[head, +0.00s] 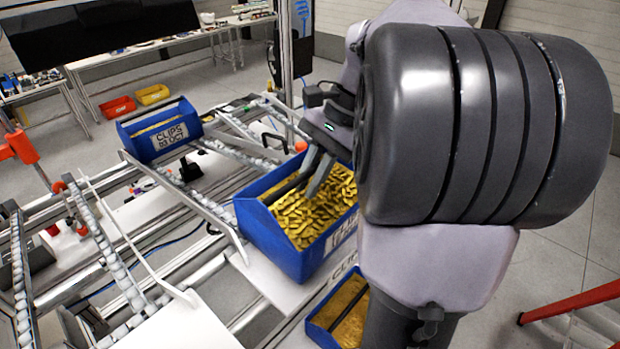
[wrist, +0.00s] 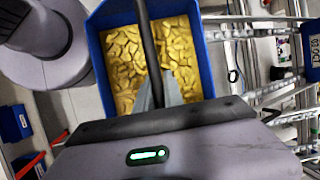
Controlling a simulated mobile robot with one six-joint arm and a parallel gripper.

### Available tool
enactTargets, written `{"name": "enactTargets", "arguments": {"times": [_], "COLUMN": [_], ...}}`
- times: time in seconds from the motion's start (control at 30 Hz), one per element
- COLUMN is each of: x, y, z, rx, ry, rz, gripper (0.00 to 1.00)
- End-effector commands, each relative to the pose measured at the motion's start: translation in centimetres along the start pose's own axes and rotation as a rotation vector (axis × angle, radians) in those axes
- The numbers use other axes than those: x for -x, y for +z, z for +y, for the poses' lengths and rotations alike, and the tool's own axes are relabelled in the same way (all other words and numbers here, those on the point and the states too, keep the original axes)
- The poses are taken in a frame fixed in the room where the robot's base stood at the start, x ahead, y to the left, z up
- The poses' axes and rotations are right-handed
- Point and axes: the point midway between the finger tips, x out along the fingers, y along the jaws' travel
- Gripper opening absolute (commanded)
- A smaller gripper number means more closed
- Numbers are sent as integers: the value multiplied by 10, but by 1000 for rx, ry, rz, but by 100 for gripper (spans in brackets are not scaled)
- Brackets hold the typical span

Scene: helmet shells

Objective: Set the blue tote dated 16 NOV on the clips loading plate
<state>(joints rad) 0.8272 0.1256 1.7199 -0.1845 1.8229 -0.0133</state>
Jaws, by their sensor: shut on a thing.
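A blue tote (head: 262,228) full of gold clips stands level in the middle of the head view. Its label is mostly hidden behind my arm, so I cannot read its date. My gripper (head: 318,178) is shut on the dark bar across this tote; the tote also shows in the wrist view (wrist: 207,65), with my gripper (wrist: 158,95) over its middle. A white loading plate (head: 268,290) lies under or just below the tote. Lettering at its right side is partly hidden. I cannot tell whether the tote touches it.
Another blue tote, labelled CLIPS 03 OCT (head: 165,138), sits on the roller rack at the back left. A third blue tote (head: 318,330) with gold contents is lower, below the plate. Red (head: 118,107) and yellow (head: 152,95) bins lie on the floor behind. Metal rails surround the plate's left side.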

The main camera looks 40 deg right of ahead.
Motion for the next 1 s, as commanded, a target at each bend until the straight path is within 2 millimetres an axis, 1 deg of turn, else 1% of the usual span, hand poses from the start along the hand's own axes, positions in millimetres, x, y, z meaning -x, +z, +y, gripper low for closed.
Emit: {"name": "enactTargets", "arguments": {"times": [0.27,0.3,0.37,0.4,0.43,0.67,0.77,0.87,0.97,1.0], "x": [-2,-2,-2,-2,-2,-2,1,16,43,55], "y": [-1,-1,-1,-1,-1,-1,-1,-1,-1,0], "z": [0,0,0,0,0,1,1,0,0,0], "rx": [0,0,0,0,0,0,-1,-1,-1,-2], "ry": [-1,-1,-1,-1,-1,0,0,-1,-2,-2], "rz": [0,0,0,0,0,0,0,1,3,3], "gripper": [0,14,26,34,38,38,38,38,38,38]}}
